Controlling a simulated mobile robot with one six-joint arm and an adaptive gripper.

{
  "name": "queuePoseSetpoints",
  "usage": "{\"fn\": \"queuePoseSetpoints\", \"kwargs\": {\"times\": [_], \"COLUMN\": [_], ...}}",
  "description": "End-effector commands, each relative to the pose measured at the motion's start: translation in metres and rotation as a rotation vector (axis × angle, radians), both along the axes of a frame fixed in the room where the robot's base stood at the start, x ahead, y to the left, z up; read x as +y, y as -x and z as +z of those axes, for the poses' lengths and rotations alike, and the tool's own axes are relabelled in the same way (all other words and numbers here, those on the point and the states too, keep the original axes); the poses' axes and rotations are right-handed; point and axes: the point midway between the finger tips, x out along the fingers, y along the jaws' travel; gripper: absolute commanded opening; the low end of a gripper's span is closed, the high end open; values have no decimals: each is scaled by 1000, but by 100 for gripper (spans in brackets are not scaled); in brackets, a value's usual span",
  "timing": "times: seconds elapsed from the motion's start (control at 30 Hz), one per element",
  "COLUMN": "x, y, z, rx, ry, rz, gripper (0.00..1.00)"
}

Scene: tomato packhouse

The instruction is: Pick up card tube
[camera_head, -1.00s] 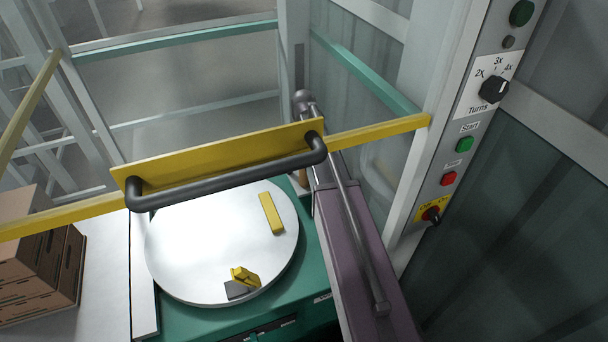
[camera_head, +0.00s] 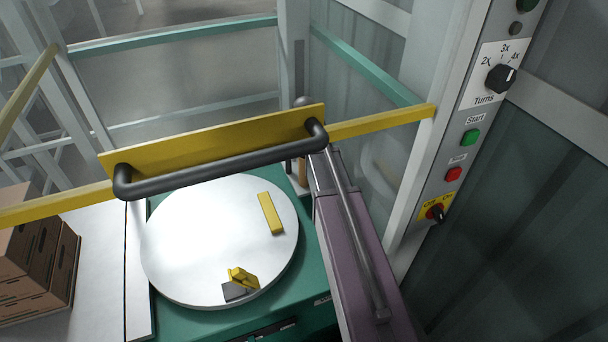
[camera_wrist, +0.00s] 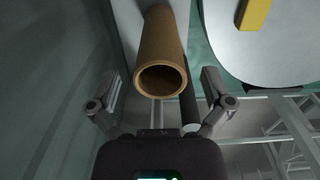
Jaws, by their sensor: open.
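The card tube (camera_wrist: 160,55) is a brown, hollow cylinder in the wrist view, with its open end facing the camera. My gripper (camera_wrist: 160,80) is open, with one finger to the left of the tube's near end and one to the right. The fingers appear apart from the tube and nothing is held. In the head view my gripper does not show. A small brown upright piece (camera_head: 302,172) shows there behind the end of the black handle; I cannot tell whether it is the tube.
A yellow guard bar with a black handle (camera_head: 225,175) crosses above a round white turntable (camera_head: 190,240) carrying yellow pieces. A control panel (camera_head: 475,135) stands at right. Brown cartons (camera_head: 35,265) stand at left. A dark cylinder (camera_wrist: 188,105) lies close right of the tube.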

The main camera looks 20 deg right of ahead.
Motion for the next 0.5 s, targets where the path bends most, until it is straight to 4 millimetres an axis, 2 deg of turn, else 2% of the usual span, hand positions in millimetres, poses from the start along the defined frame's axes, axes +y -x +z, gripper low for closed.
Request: {"fn": "queuePoseSetpoints", "kwargs": {"times": [0.03, 0.2, 0.5], "x": [0, 0, 0], "y": [0, 0, 0], "z": [-8, -18, -20], "rx": [0, 0, 0], "ry": [0, 0, 0], "rz": [0, 0, 0], "gripper": [100, 100, 100]}}
